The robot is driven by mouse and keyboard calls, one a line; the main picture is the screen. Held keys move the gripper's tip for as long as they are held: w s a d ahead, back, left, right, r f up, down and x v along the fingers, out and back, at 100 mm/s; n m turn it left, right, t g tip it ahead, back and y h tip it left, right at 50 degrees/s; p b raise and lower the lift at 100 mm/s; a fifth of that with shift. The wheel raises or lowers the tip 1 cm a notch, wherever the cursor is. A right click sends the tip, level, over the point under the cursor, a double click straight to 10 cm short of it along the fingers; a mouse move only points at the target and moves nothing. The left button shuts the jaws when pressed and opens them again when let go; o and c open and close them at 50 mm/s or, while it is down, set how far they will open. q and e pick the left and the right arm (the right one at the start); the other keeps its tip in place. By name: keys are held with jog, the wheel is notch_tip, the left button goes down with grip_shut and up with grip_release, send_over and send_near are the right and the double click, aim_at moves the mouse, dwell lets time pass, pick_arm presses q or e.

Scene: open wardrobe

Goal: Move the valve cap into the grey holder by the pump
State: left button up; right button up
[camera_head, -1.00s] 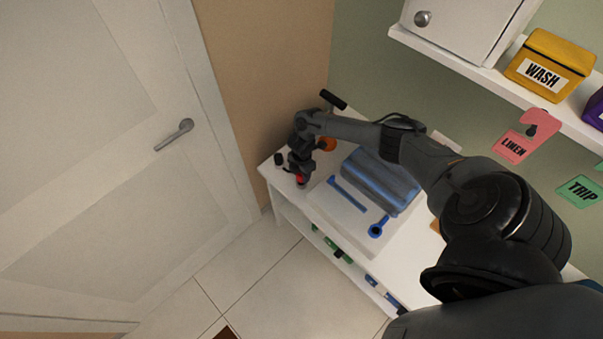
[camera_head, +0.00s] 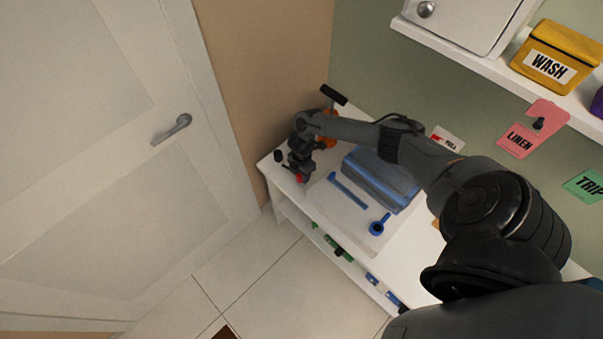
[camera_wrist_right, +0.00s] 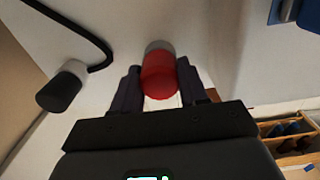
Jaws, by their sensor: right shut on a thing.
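The red valve cap (camera_wrist_right: 159,80) is between the two dark fingers of my right gripper (camera_wrist_right: 158,88), which is shut on it. A grey round piece, which looks like the grey holder (camera_wrist_right: 160,46), shows right at the cap's far end; I cannot tell whether the cap is inside it or only against it. In the head view my right gripper (camera_head: 299,177) is low over the white bench's left end, with a bit of red showing. The pump, with a black handle (camera_head: 333,95) and orange body (camera_head: 329,142), stands just behind, partly hidden by my arm. My left gripper is not in view.
A black-and-white hose end (camera_wrist_right: 62,88) with a black hose is left of the gripper. On the bench (camera_head: 402,238) are a folded blue bundle (camera_head: 382,178), a blue bar (camera_head: 347,190) and a blue ring tool (camera_head: 379,224). A lower shelf holds small items.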

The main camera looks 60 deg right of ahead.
jog(key=o, duration=1.3)
jog(key=shift+f, duration=0.1)
jog(key=shift+o, duration=0.3)
notch_tip(320, 180, up, 11)
jog(key=shift+f+p, duration=0.1)
jog(key=shift+p, duration=1.1)
